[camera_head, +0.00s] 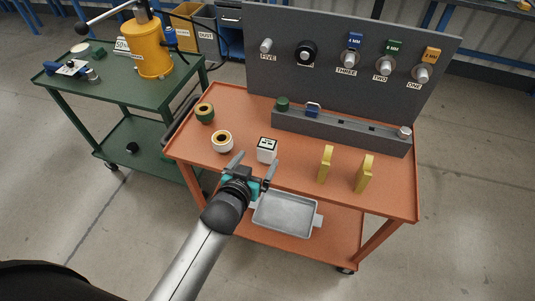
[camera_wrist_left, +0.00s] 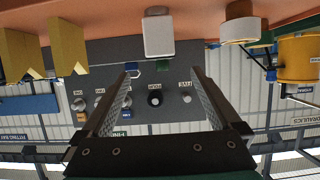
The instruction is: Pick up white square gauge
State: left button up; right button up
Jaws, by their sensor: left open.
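The white square gauge (camera_head: 266,151) is a small white block with a dark-marked top, standing upright on the orange table near its front edge. In the left wrist view, which looks upside down, the gauge (camera_wrist_left: 158,36) hangs near the top middle, beyond the fingertips. My left gripper (camera_head: 254,166) is open and empty just in front of the gauge. In the wrist view the gauge lines up with the gap between the two fingers (camera_wrist_left: 162,78), but is not visibly between them. My right gripper is not in view.
Two yellow blocks (camera_head: 326,164) stand to the right. A grey rack (camera_head: 340,129) lies behind, before a labelled panel (camera_head: 320,85). A metal tray (camera_head: 285,215) sits on the lower shelf.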

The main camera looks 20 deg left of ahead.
aim_at(265, 148)
pick_arm(q)
jog(key=x, duration=0.3)
jog(key=shift+w+f+b, duration=0.15)
jog(key=shift+w+b, duration=0.1)
jog(key=shift+b, duration=0.1)
jog(key=shift+f+b+x, duration=0.2)
jog(key=shift+b+x, duration=0.65)
jog(key=shift+x, duration=1.75)
jog(key=shift+s, duration=0.1)
jog(key=shift+c, duration=0.3)
grip_shut()
jog(key=shift+r, duration=0.1)
